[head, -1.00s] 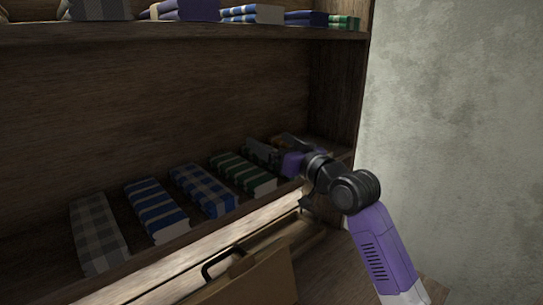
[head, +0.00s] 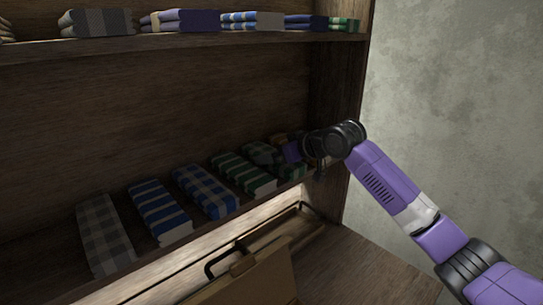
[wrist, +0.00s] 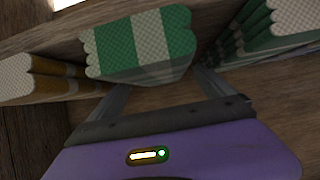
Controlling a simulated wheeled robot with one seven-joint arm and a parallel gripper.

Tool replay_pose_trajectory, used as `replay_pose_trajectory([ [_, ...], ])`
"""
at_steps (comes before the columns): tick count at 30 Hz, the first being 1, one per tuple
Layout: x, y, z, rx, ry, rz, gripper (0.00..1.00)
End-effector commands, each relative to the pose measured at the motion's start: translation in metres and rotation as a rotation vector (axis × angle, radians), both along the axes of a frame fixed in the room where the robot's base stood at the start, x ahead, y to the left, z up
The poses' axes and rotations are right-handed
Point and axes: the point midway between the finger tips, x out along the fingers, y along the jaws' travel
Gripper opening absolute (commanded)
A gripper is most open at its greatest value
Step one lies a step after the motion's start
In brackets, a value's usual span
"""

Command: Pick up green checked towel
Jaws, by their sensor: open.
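The green checked towel (wrist: 140,48) lies folded on the lower shelf, its green and white end facing my gripper in the wrist view. My gripper (wrist: 162,80) is open. Its two fingers point at the towel's near end, one towards each side of it. I cannot tell whether they touch the towel. In the head view my purple gripper (head: 291,152) is inside the lower shelf at its right end.
A green striped towel (head: 243,172) lies close on the left; blue and grey towels lie further left. A brown and white towel (wrist: 45,80) is on the other side. The upper shelf board (head: 190,40) holds more towels.

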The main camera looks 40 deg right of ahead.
Motion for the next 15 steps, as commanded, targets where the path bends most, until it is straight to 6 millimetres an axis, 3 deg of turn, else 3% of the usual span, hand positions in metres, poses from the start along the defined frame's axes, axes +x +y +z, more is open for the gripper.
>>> replay_pose_trajectory([
  [6,0.02,0.001,-0.01,0.0,0.0,0.0,0.93],
  [14,0.021,0.001,-0.011,0.0,-0.001,0.0,0.93],
  [15,0.021,0.001,-0.011,0.0,-0.001,0.0,0.85],
])
